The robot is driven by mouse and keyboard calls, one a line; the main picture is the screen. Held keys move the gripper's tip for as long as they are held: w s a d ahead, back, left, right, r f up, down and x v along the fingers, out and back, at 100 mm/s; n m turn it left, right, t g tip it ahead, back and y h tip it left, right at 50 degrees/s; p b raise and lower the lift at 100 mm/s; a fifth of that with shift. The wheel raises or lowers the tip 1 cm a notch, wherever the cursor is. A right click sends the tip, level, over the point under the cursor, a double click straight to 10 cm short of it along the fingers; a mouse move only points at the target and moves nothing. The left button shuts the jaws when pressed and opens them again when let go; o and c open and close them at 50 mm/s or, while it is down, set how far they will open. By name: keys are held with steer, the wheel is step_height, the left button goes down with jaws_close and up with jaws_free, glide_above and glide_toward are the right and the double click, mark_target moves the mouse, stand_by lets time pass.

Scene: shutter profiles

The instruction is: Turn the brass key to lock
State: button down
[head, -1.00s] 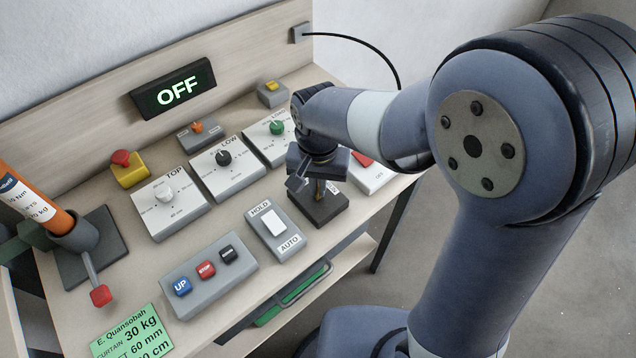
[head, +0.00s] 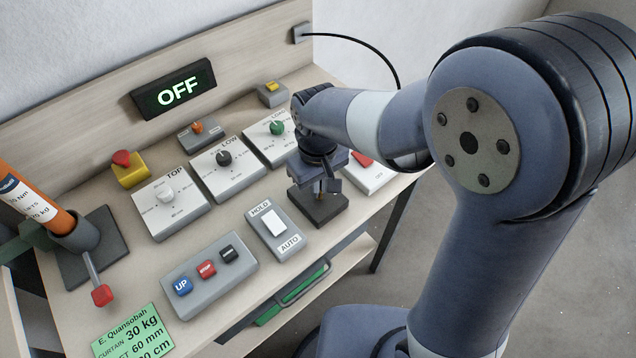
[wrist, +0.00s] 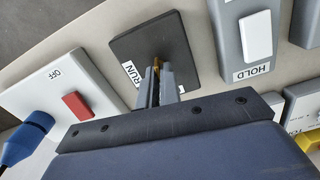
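The brass key (wrist: 156,64) stands in a dark square key switch (wrist: 182,42), which also shows in the head view (head: 322,208) near the table's right front edge. My gripper (wrist: 158,88) is over the switch, its fingers close together with the brass between them. In the head view my gripper (head: 318,184) points down at the switch and hides most of the key. A RUN label (wrist: 131,73) shows beside the fingers on the switch plate. No lock label is visible.
A HOLD/AUTO rocker (head: 273,223) sits close to the left of the key switch. A white box with a red rocker (wrist: 76,105) and a blue plug (wrist: 28,137) is on the other side. Dial boxes (head: 228,170) stand behind. A display (head: 173,89) reads OFF.

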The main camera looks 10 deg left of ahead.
steer(key=shift+n, duration=0.5)
steer(key=c, duration=1.6)
jaws_free()
steer(key=shift+r, duration=0.1)
step_height(320, 180, up, 11)
steer(key=shift+f, duration=0.15)
